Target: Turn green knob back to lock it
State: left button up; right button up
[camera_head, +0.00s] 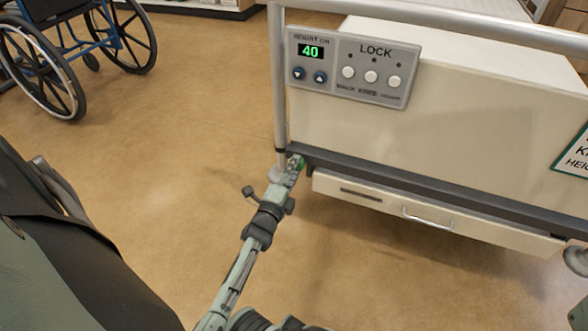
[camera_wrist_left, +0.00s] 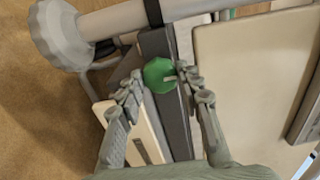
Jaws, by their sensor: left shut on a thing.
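The green knob (camera_wrist_left: 160,76) is on the dark grey rail at the corner of the bed's end panel. In the head view the green knob (camera_head: 298,161) shows only in part, because my left gripper (camera_head: 291,167) covers much of it. In the wrist view my left gripper (camera_wrist_left: 158,88) has one finger on each side of the knob, with the fingertips at its edges; it is shut on the knob. My right gripper is not in view.
The bed's end panel carries a control box (camera_head: 351,66) reading 40, with LOCK buttons. A white drawer (camera_head: 430,212) is below the rail (camera_head: 440,190). A bed post (camera_head: 279,90) rises beside the knob. A wheelchair (camera_head: 80,45) stands at the upper left. Open floor lies between.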

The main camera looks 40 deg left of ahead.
pick_arm(q)
jog(key=o, duration=1.2)
jog(key=shift+c, duration=0.2)
jog(key=shift+r, duration=0.1)
notch_tip(320, 180, up, 10)
jog(key=shift+w+r, duration=0.1)
jog(key=shift+f, duration=0.2)
